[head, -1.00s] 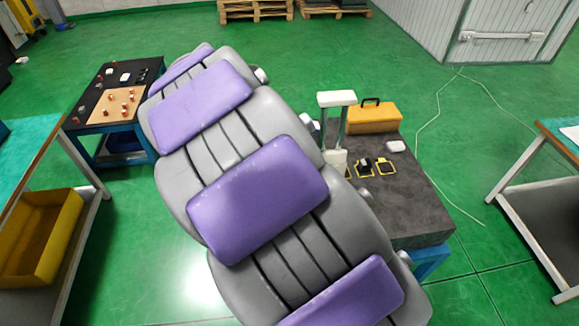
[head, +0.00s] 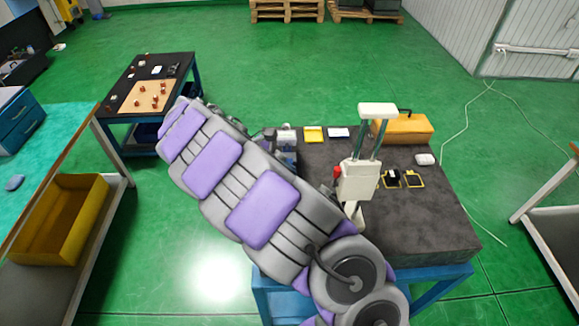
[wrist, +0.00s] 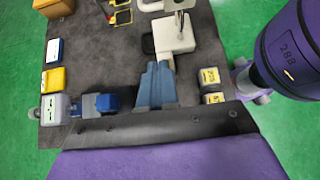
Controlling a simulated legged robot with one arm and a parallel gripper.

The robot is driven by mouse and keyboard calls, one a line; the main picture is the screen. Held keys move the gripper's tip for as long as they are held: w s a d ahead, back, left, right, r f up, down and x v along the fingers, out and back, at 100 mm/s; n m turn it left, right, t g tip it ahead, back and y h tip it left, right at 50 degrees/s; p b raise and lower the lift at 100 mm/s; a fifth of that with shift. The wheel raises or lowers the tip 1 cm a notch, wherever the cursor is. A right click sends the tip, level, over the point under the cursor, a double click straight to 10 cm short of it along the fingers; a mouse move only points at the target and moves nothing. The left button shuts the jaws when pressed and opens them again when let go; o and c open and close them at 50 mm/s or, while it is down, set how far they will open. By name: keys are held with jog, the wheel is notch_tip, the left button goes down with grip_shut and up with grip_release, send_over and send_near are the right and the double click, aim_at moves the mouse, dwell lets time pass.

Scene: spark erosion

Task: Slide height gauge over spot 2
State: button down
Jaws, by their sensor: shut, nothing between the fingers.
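The height gauge (head: 357,182) is white, with two upright columns and a top cap. It stands on the dark stone table (head: 425,225). In the wrist view the gauge's white base (wrist: 173,36) lies just beyond my fingertips; I cannot tell whether they touch. My gripper (wrist: 157,68) is shut and empty, its blue-grey fingers together. In the head view my arm hides it.
An orange case (head: 403,129) and a small white object (head: 425,159) are at the table's back right. The table's front right is clear.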

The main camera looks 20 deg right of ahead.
jog(key=s+d+f, duration=0.1)
jog(key=d, duration=0.3)
jog(key=s+d+f+b, duration=0.1)
jog(key=d+f, duration=0.1)
jog(key=d, duration=0.3)
jog(key=shift+s+d+f, duration=0.25)
jog(key=shift+s, duration=0.05)
jog(key=shift+a, duration=0.15)
jog(key=s+d+p, duration=0.2)
jog(key=d+p, duration=0.1)
jog(key=d, duration=0.5)
jog(key=s+d+p, duration=0.2)
jog(key=d+p, duration=0.1)
jog(key=d, duration=0.6)
jog(key=shift+s+p, duration=0.3)
jog(key=shift+s, duration=0.05)
jog(key=shift+a, duration=0.1)
